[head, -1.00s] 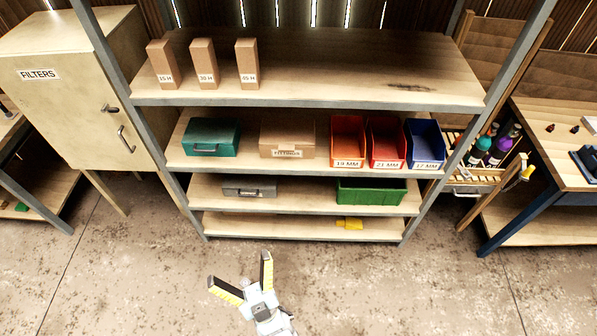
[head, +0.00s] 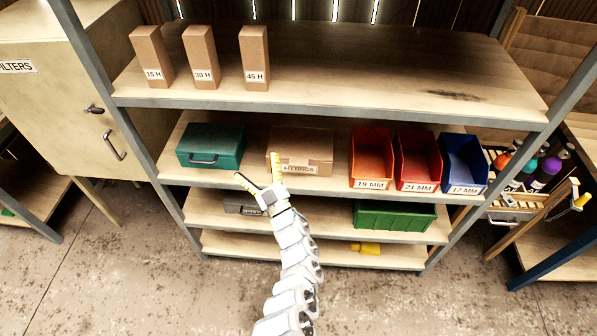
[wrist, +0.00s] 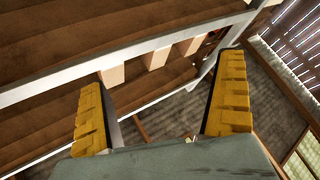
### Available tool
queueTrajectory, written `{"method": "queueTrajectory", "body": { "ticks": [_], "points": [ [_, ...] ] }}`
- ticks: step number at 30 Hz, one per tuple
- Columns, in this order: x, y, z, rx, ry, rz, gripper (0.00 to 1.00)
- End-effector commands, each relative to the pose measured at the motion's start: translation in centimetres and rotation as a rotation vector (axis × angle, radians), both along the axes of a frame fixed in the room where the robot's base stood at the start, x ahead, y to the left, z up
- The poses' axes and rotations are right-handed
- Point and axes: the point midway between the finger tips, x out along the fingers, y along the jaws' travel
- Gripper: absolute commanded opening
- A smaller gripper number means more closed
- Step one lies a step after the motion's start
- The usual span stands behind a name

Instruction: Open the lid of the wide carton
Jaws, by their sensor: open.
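The wide carton (head: 312,142) is a low brown box with a white FITTINGS label, on the second shelf between a teal case and an orange bin. Its lid looks closed. My gripper (head: 258,171) is open and empty in front of the shelf, at the carton's left front. Its right finger overlaps the carton's left end in the head view; I cannot tell whether they touch. In the wrist view the gripper (wrist: 165,85) shows two spread yellow-padded fingers with nothing between them, and the wide carton is not identifiable there.
The teal case (head: 210,145) stands left of the carton. Orange (head: 371,158), red (head: 417,160) and blue (head: 463,163) bins stand to its right. The top shelf (head: 370,75) is above, with three tall cartons at its left. A grey case (head: 243,204) sits below.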

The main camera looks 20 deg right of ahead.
Motion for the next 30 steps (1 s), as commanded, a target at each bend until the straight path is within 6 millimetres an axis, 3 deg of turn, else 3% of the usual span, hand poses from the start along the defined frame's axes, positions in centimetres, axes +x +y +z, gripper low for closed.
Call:
{"method": "queueTrajectory", "body": {
  "ticks": [6, 13, 16, 22, 25, 30],
  "points": [
    [1.6, -5.5, -2.7, 0.084, 0.089, -0.174, 1.00],
    [0.0, -9.7, -7.7, 0.247, 0.208, -0.351, 1.00],
    [-1.4, -10.4, -10.7, 0.333, 0.265, -0.414, 1.00],
    [-4.1, -9.9, -15.7, 0.476, 0.362, -0.493, 1.00],
    [-5.1, -9.5, -17.2, 0.517, 0.393, -0.514, 1.00],
    [-5.4, -9.4, -18.0, 0.540, 0.410, -0.525, 1.00]
  ]
}}
